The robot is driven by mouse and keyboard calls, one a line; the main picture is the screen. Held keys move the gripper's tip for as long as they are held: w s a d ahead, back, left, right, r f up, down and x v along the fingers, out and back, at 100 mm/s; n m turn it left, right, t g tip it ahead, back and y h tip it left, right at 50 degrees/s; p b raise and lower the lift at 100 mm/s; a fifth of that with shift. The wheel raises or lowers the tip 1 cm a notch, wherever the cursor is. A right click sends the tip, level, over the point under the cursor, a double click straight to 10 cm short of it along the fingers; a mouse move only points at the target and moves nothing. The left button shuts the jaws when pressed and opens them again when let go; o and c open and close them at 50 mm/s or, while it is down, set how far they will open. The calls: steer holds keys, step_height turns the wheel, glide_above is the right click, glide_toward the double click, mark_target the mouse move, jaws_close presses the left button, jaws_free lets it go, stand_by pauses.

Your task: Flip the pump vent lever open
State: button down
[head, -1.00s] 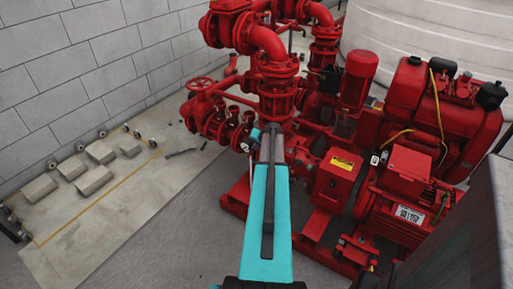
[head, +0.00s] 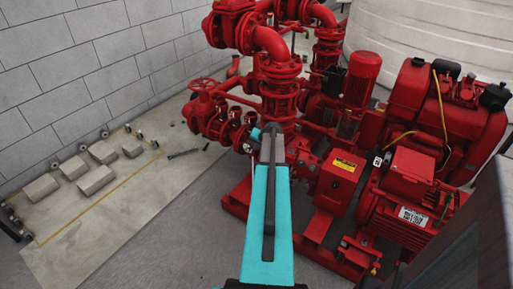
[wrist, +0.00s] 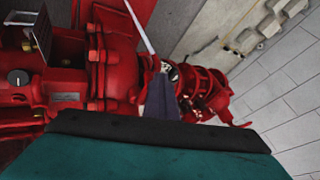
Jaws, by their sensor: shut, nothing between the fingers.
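The red pump set (head: 282,75) fills the middle and right of the head view, with its red pipework and valves. My gripper (head: 272,130) is shut and empty, and its tip is in front of the red pump casing, left of the yellow-labelled box. In the wrist view, the dark tip of my gripper (wrist: 161,95) points at the red pump parts. A thin pale rod (wrist: 140,25) runs down close to the tip; I cannot tell whether it is the vent lever or whether it is touched. In the head view, my arm hides part of the pump.
A red handwheel (head: 203,84) and valves stand left of the tip. A red engine (head: 425,125) stands at right, with a large white tank (head: 420,35) behind. Grey blocks (head: 95,180) lie along the wall (head: 85,60).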

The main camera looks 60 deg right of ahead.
steer(key=shift+d, duration=0.35)
steer(key=shift+s, duration=0.2)
steer(key=s+f+b+v, duration=0.1)
steer(key=s+v, duration=0.1)
steer(key=v, duration=1)
steer(key=shift+a+f, duration=0.2)
steer(key=shift+f, duration=0.05)
steer(key=shift+s, duration=0.1)
stand_by(0.5)
